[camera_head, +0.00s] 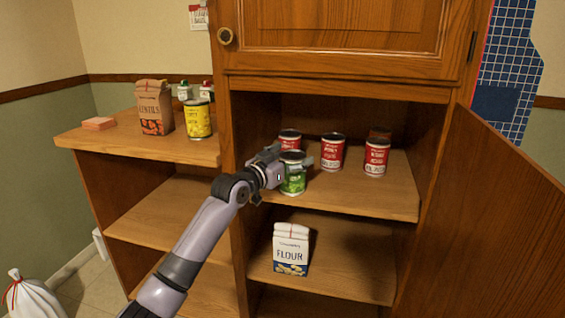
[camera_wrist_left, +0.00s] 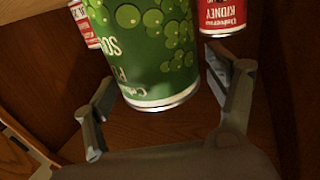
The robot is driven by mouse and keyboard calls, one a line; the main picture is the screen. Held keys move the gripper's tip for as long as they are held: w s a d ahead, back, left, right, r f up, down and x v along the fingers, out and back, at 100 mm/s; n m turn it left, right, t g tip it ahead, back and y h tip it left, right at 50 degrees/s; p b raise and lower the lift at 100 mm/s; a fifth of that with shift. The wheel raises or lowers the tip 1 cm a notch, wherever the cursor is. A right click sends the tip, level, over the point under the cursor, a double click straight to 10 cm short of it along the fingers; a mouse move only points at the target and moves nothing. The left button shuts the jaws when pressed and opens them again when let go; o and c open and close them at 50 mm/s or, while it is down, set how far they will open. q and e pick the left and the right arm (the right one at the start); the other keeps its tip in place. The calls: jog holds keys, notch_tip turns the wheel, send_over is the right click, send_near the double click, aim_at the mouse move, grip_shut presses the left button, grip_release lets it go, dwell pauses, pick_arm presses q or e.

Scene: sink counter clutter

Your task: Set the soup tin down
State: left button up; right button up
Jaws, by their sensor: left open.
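The soup tin (camera_head: 293,183), with a green label, appears to stand upright near the front left of the cabinet's middle shelf (camera_head: 350,196). My left gripper (camera_head: 289,163) is at the tin, with its fingers around its upper part. In the left wrist view the green tin (camera_wrist_left: 150,55) shows large, its lower rim in view. The open fingers (camera_wrist_left: 165,105) lie to either side of it, with a gap visible on both sides. My right gripper is not in view.
Red kidney bean tins stand behind (camera_head: 290,138) and to the right (camera_head: 332,152), (camera_head: 376,157) on the same shelf. A flour bag (camera_head: 291,250) stands on the shelf below. An open door (camera_head: 490,220) bounds the right. A yellow tin (camera_head: 199,119) and lentils bag (camera_head: 154,107) stand left.

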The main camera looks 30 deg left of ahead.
pick_arm(q)
jog(key=s+a, duration=0.2)
jog(key=s, duration=0.9)
jog(key=s+d+f+g, duration=0.2)
jog(key=s+d+f, duration=0.15)
jog(key=f, duration=0.55)
jog(key=s+d+f+g+y, duration=0.1)
jog(key=s+d+f+g, duration=0.25)
jog(key=f, duration=0.55)
jog(key=s+d+f+g, duration=0.2)
jog(key=s+d+f, duration=0.15)
jog(key=f, duration=0.55)
jog(key=s+d+f+g, duration=0.2)
jog(key=s+f, duration=0.2)
jog(key=s, duration=0.4)
jog(key=s+d+f+g+y, duration=0.1)
jog(key=s+f, duration=0.3)
jog(key=s, duration=0.4)
jog(key=s+d+f+g, duration=0.4)
jog(key=s+f, duration=0.1)
jog(key=s, duration=0.2)
jog(key=shift+s+p, duration=0.4)
jog(key=shift+p, duration=0.05)
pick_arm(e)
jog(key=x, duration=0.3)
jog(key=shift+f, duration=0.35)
pick_arm(q)
jog(key=shift+f, duration=0.1)
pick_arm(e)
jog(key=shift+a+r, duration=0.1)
